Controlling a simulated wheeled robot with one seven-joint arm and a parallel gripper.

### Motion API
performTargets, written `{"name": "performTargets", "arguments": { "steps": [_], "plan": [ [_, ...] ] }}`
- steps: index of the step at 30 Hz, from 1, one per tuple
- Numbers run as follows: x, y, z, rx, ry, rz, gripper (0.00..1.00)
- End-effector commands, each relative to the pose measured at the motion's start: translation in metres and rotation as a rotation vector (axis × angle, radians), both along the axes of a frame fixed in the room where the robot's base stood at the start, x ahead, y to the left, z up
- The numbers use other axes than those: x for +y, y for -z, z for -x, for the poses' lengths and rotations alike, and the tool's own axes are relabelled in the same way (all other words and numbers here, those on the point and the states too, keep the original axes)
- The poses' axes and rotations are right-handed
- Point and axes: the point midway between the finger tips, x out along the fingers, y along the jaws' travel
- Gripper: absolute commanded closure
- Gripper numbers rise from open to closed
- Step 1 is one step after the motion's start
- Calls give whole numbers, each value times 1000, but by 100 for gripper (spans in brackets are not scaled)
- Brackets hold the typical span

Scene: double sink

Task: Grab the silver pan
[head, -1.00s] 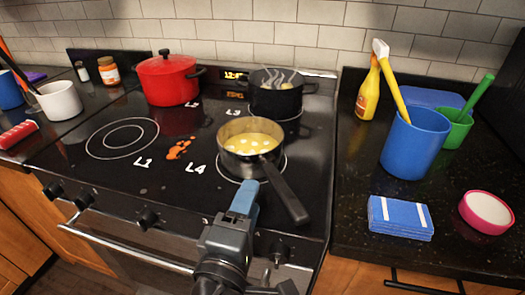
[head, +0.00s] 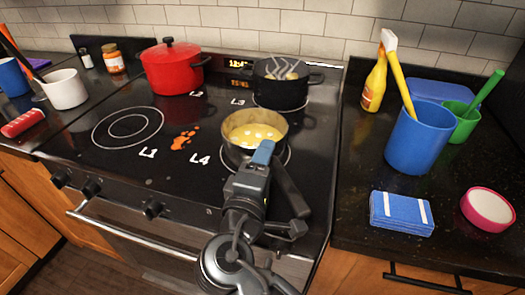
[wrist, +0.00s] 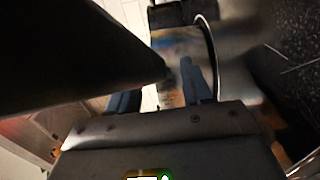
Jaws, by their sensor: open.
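The silver pan (head: 232,154) stands on the front right burner, holding a yellow liquid with pale pieces. Its black handle (head: 290,190) points toward the front right. My gripper (head: 263,152) is open, with its blue fingertips over the near rim of the pan in the head picture, just left of the handle. In the wrist view a large dark bar, apparently the handle (wrist: 70,45), crosses from the upper left close to the camera. The two blue fingers of my gripper (wrist: 160,92) stand apart there. I cannot tell whether they touch the pan.
A black pot (head: 278,92) stands behind the pan, and a red pot (head: 172,72) at the back left. The front left burner is empty. On the right counter are a blue cup (head: 418,140), a blue sponge stack (head: 400,212) and a pink-rimmed bowl (head: 488,208).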

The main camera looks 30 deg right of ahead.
Motion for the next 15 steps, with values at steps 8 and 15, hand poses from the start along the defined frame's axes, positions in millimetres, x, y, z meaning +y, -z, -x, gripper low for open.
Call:
{"name": "performTargets", "arguments": {
  "steps": [8,15],
  "plan": [
    [0,0,0,0,0,0,72],
    [0,0,0,0,0,0,95]
  ]
}}
